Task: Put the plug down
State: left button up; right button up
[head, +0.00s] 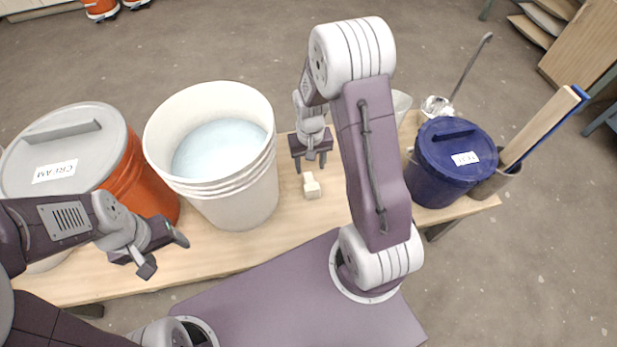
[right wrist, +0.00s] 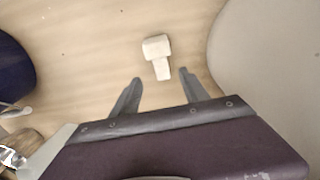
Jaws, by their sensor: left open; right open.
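The plug (head: 311,186) is a small cream-white piece with a wide head and a narrower stem. It lies on the wooden bench (head: 220,248), to the right of the white bucket. In the right wrist view the plug (right wrist: 157,56) lies on the bench just beyond the fingertips, with its stem toward the gripper. My right gripper (head: 313,170) is open and empty, above and just behind the plug in the head view; its two fingers (right wrist: 160,75) are spread apart. My left gripper (head: 166,254) is open and empty, in front of the orange bucket.
A white bucket (head: 240,195) holding pale blue glaze stands left of the plug. An orange bucket (head: 150,180) with a grey lid labelled CREAM is at far left. A lidded blue bucket (head: 432,185) and a pot (head: 492,184) with wooden tools stand at right.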

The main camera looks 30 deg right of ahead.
aim_at(309, 180)
notch_tip(309, 180, down, 10)
jog(key=b, duration=0.6)
jog(key=shift+a+r, duration=0.1)
jog(key=shift+r, duration=0.3)
grip_shut()
